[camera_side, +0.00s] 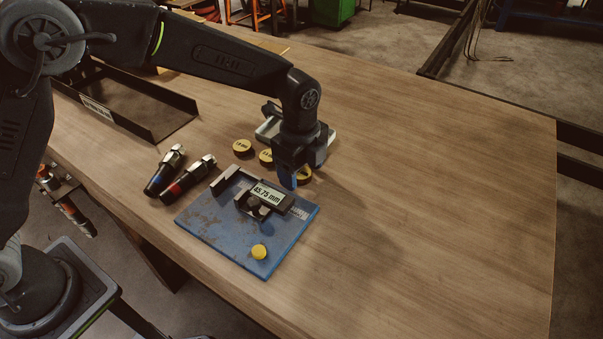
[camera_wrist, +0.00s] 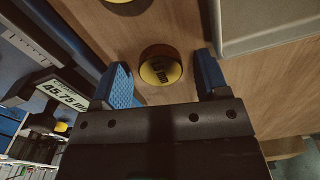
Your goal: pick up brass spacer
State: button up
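My gripper (camera_side: 289,178) points down above the table next to the blue plate. In the wrist view its blue fingers (camera_wrist: 161,78) are apart, with a brass spacer (camera_wrist: 160,70) showing in the gap between them. No contact shows. Another spacer (camera_wrist: 122,2) is cut off at the top edge.
A blue plate (camera_side: 215,235) carries a measuring device (camera_side: 267,195) reading 45.75 mm and a yellow button (camera_side: 258,252). Two dark hose fittings (camera_side: 188,179) lie left of it. A pale tray (camera_wrist: 265,25) is close by. A black channel (camera_side: 135,100) lies behind. The table's right is clear.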

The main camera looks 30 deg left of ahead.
jog(key=c, duration=0.9)
jog(key=shift+c, duration=0.3)
jog(key=shift+r, duration=0.15)
